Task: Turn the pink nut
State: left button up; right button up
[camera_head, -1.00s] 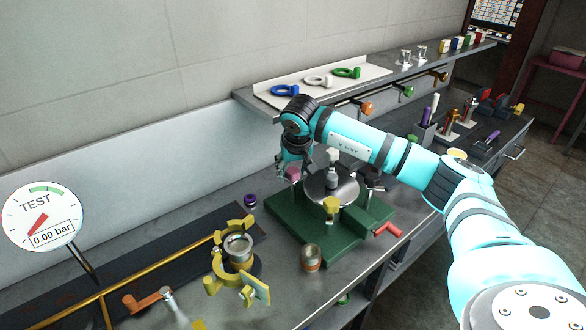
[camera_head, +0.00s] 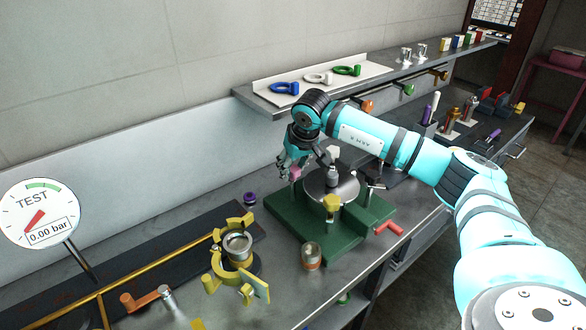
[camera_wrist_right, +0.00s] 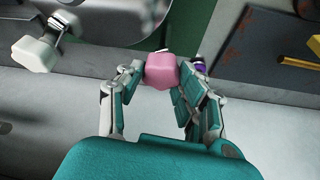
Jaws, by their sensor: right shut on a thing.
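The pink nut (camera_head: 295,173) sits at the back left edge of the round metal plate (camera_head: 318,189) on the green base (camera_head: 290,221). My right gripper (camera_head: 290,168) reaches down over it from behind. In the right wrist view the pink nut (camera_wrist_right: 162,71) is between the fingertips of my right gripper (camera_wrist_right: 160,78), which is shut on it. A white nut (camera_wrist_right: 35,54) stands to the left in that view. A yellow nut (camera_head: 332,203) is at the front of the plate. My left gripper is not in view.
A yellow open clamp (camera_head: 250,287) around a metal fitting stands left of the green base. A short metal cup (camera_head: 311,257) and a red handle (camera_head: 388,229) are in front. A purple piece (camera_head: 249,198) lies to the left. A shelf (camera_head: 245,97) overhangs behind.

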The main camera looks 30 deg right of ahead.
jog(key=shift+n+y+b, duration=0.3)
jog(key=shift+n+y, duration=0.1)
jog(key=shift+n, duration=0.8)
jog(key=shift+r+n, duration=0.1)
jog(key=shift+n, duration=0.2)
jog(key=o, duration=1.1)
jog(key=shift+o, duration=0.2)
jog(key=v, duration=1.2)
jog(key=shift+d, duration=0.15)
